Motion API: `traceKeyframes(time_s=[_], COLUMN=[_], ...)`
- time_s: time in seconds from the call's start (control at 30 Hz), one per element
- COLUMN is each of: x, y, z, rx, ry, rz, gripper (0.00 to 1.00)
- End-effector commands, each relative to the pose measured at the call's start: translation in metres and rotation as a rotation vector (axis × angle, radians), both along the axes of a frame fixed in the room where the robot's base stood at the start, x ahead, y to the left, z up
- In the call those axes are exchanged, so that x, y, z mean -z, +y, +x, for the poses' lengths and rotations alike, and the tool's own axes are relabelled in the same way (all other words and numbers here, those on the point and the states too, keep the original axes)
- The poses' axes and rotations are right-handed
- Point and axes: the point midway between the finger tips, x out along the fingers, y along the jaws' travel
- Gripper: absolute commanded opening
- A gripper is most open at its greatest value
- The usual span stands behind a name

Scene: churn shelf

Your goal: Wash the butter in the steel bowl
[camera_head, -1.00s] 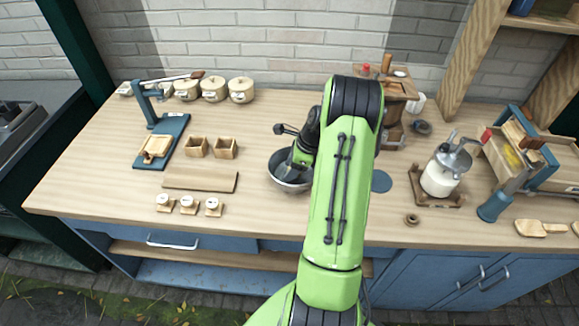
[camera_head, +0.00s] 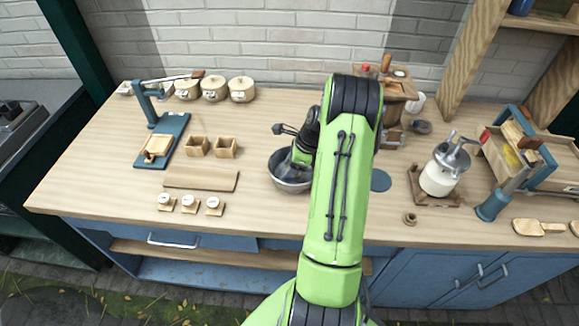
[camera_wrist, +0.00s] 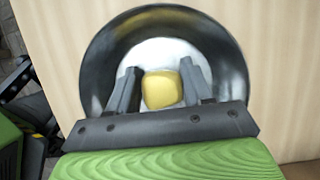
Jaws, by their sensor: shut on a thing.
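The steel bowl (camera_head: 289,184) stands on the wooden counter near its middle, partly hidden by my green arm in the head view. In the wrist view the bowl (camera_wrist: 222,52) surrounds my fingers, and its pale inside shows under them. My gripper (camera_wrist: 160,84) reaches down into the bowl with its two dark fingers on either side of a yellow lump of butter (camera_wrist: 163,90). The fingers are shut on the butter. The head view hides the butter. I cannot tell whether the butter touches the bowl's bottom.
Left of the bowl are a wooden board (camera_head: 200,178), two small wooden boxes (camera_head: 226,147) and a blue scale-like stand (camera_head: 172,135). Several lidded pots (camera_head: 242,89) stand at the back. The counter just left of the bowl is clear.

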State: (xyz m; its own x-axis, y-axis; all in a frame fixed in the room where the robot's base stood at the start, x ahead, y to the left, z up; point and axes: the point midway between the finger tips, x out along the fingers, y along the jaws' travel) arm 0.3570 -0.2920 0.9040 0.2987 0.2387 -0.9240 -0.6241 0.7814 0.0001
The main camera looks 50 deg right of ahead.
Motion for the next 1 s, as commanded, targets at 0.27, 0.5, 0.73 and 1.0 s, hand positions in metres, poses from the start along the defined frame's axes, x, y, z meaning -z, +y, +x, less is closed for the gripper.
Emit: traceKeyframes(time_s=[0.27, 0.5, 0.73, 1.0], x=[0.000, -0.007, -0.028, -0.050], y=[-0.002, -0.002, -0.002, -0.002], z=[-0.002, -0.002, -0.002, -0.002], rx=[-0.001, 0.000, -0.001, -0.001], ry=[0.000, 0.000, -0.002, -0.001], rz=[0.000, 0.000, 0.000, 0.000], gripper=[0.20, 0.20, 0.20, 0.20])
